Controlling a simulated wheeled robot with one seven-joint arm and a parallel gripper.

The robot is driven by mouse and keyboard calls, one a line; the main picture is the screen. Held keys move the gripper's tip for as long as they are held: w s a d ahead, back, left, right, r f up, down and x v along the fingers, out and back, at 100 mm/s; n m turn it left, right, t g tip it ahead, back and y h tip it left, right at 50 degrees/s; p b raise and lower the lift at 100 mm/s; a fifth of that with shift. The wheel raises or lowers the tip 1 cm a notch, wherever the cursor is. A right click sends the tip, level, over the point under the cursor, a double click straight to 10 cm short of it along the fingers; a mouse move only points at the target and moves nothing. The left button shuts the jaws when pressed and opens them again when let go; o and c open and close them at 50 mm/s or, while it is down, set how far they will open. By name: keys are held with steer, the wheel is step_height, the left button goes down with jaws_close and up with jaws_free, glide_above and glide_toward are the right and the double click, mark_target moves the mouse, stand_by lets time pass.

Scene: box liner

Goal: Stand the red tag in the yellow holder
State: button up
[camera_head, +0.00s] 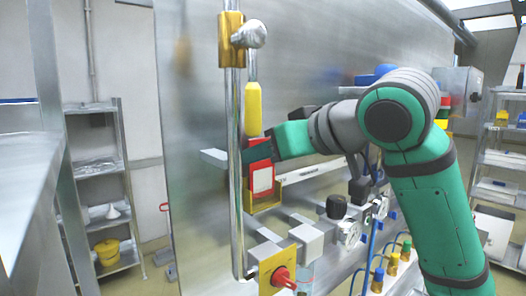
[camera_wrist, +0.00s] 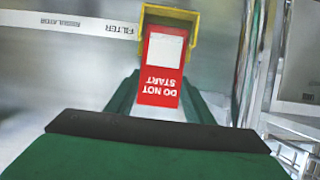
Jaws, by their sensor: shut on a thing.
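The red tag (camera_head: 261,176) has a white panel and stands roughly upright in the head view. It also shows in the wrist view (camera_wrist: 158,86), with "DO NOT START" upside down. My gripper (camera_head: 258,153) is shut on the tag's upper part; its dark green fingers lie on either side of the tag in the wrist view (camera_wrist: 157,92). The yellow holder (camera_head: 263,208) is fixed on the metal panel just below. The tag's lower end overlaps the holder's opening in both views, including the wrist view (camera_wrist: 170,16). I cannot tell whether it touches the holder's bottom.
A vertical metal pipe (camera_head: 236,150) runs just left of the holder, with a yellow handle (camera_head: 252,108) above. Below are grey valve blocks (camera_head: 306,240), gauges (camera_head: 348,232) and a red knob on a yellow plate (camera_head: 283,277). A label strip (camera_wrist: 70,22) lies beside the holder.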

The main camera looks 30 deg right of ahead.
steer(key=o, duration=1.1)
steer(key=v, duration=1)
steer(key=shift+s, duration=0.35)
steer(key=shift+d+r, duration=0.15)
